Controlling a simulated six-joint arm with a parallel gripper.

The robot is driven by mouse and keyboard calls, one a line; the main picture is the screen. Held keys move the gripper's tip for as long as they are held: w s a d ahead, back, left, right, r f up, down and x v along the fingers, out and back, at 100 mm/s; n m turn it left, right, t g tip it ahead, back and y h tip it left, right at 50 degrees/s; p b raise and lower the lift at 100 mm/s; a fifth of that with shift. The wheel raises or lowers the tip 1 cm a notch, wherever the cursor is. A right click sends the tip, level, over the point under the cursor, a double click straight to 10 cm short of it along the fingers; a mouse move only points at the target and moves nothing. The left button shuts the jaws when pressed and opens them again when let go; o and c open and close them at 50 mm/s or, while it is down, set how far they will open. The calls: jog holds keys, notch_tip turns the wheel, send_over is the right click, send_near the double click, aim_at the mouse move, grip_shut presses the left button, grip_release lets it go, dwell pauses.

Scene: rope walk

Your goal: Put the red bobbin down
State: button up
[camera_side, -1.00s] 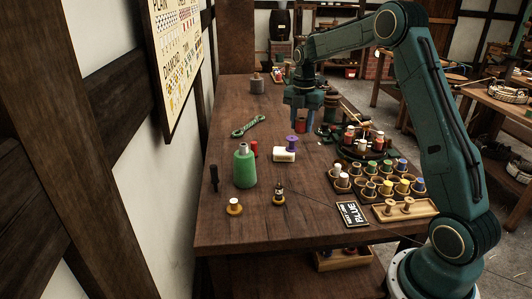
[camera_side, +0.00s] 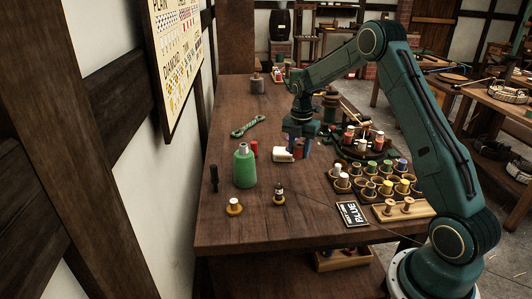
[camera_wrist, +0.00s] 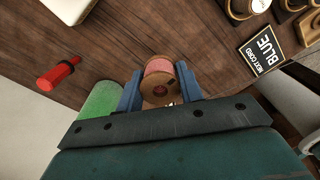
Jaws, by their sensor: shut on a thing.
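My gripper (camera_side: 300,150) is shut on the red bobbin (camera_wrist: 159,67), which has a wooden flange and reddish-pink thread. In the wrist view the bobbin sits between the two blue jaws (camera_wrist: 160,88), its flange end facing the camera.
To the right are a round bobbin stand (camera_side: 365,142), a tray of cups (camera_side: 385,182) and a BLUE card (camera_side: 352,214).

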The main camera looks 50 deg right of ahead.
send_over(297, 182)
notch_tip(297, 182, down, 6)
jog(key=shift+a+f, duration=0.1)
jog(key=shift+a, duration=0.05)
jog(key=shift+f, duration=2.1)
jog(key=shift+f, duration=0.1)
jog(key=o, duration=1)
notch_tip(297, 182, up, 12)
jog(key=shift+r, duration=0.15)
